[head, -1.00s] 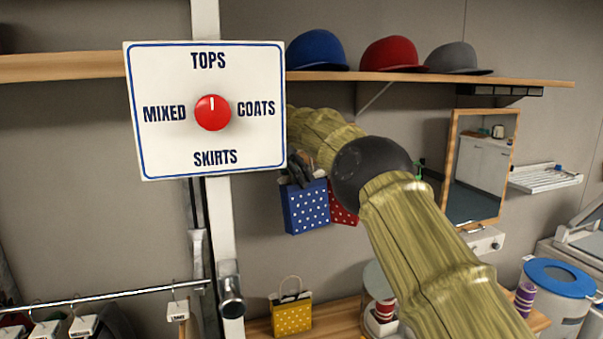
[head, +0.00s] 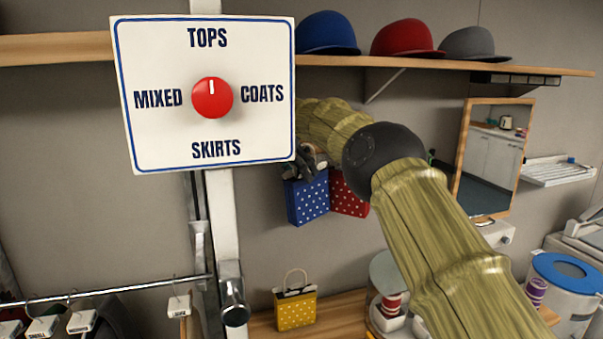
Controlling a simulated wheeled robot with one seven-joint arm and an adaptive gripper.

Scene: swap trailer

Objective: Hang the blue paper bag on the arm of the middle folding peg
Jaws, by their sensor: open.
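The blue paper bag (head: 307,200) with white dots hangs upright against the back wall, left of a red dotted bag (head: 349,195). My gripper (head: 306,167) is open at the top of the blue bag, small and partly hidden by my own arm. I cannot tell whether its fingers touch the bag or its handle. The bag's handle and the folding pegs behind the gripper are hidden, so I cannot see what holds the bags up.
A yellow dotted bag (head: 296,308) stands on the wooden counter (head: 335,318) below. A white sign with a red knob (head: 212,98) and a post stand close on the left. A hat shelf (head: 440,64) runs above; a mirror (head: 491,160) hangs at right.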

